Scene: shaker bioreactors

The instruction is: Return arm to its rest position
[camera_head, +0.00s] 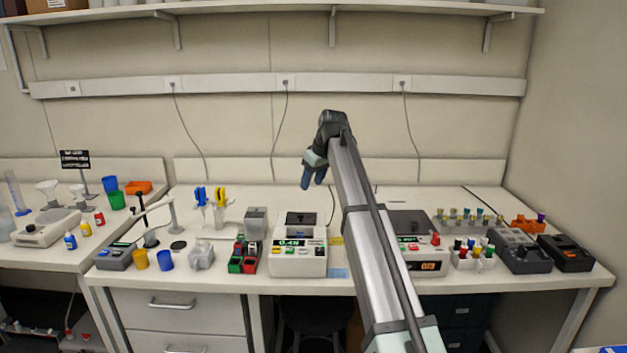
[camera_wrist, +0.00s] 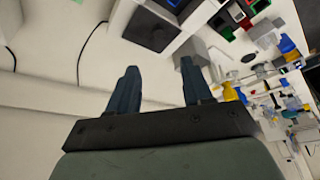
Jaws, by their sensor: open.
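My gripper (camera_head: 314,174) hangs above the bench at the end of my raised arm, near the middle of the head view. Its dark blue fingers point down, over the area behind the white device with a green display (camera_head: 299,246). In the wrist view the two fingers of my gripper (camera_wrist: 160,85) stand apart with nothing between them.
A second white device (camera_head: 414,262) stands partly hidden behind my arm. Tube racks (camera_head: 473,258) and dark boxes (camera_head: 520,252) fill the right. Red and green blocks (camera_head: 244,256) and cups (camera_head: 165,260) stand left.

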